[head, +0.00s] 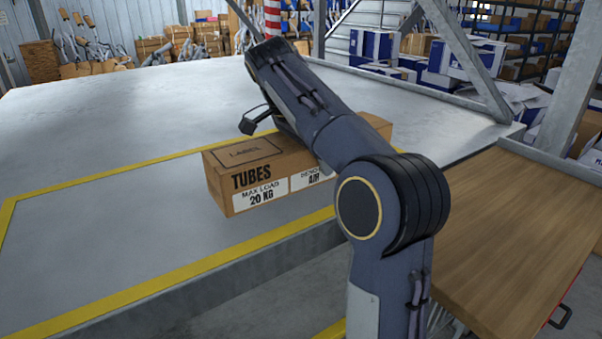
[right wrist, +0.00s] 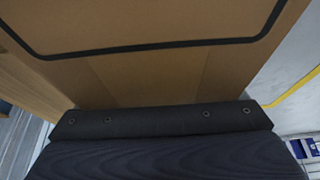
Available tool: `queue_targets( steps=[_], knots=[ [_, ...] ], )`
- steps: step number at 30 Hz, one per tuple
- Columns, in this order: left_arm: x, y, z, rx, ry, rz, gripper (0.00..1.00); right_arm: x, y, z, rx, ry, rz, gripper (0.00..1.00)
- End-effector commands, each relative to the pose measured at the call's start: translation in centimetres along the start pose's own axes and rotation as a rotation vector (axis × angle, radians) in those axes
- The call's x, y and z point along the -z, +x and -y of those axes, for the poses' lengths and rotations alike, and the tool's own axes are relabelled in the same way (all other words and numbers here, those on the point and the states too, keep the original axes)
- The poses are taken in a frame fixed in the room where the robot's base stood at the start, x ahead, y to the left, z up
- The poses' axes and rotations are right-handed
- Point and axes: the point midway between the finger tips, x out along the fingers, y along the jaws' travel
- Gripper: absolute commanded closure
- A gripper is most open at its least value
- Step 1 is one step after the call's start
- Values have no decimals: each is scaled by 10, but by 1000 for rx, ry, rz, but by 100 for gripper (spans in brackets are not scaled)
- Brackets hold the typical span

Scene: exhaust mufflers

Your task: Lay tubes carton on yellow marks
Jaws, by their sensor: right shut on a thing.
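The tubes carton (head: 228,183) is a long brown box with "TUBES" and "MAX LOAD 20 KG" on its front. It is over the right part of the area framed by yellow marks (head: 140,289) on the grey table. I cannot tell whether its underside touches the table. My right gripper (head: 262,122) is shut on the carton from above, and my arm hides the carton's right part. In the right wrist view the carton's brown face (right wrist: 150,75) with a black line fills the top, against the dark gripper (right wrist: 160,125). My left gripper is out of view.
A wooden-topped bench (head: 515,235) stands at the right, beside the grey table (head: 120,105). Metal posts rise at the table's right corner. Boxes and shelves stand behind. The table's left and far parts are clear.

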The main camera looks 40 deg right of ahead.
Motion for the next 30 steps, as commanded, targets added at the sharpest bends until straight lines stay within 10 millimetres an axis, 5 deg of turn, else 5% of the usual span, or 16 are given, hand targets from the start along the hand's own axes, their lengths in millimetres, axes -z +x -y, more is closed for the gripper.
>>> queue_targets(
  steps=[15, 28, 29, 30],
  knots=[
    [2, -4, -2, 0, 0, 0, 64, -29, 36, 7, 3, 1, -1, 67],
    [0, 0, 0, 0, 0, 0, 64, -31, 42, 7, 4, 1, -1, 67],
    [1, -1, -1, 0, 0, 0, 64, -31, 42, 7, 1, 0, 0, 5],
    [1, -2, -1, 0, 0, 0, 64, -31, 42, 7, 1, 0, 0, 0]
  ],
)
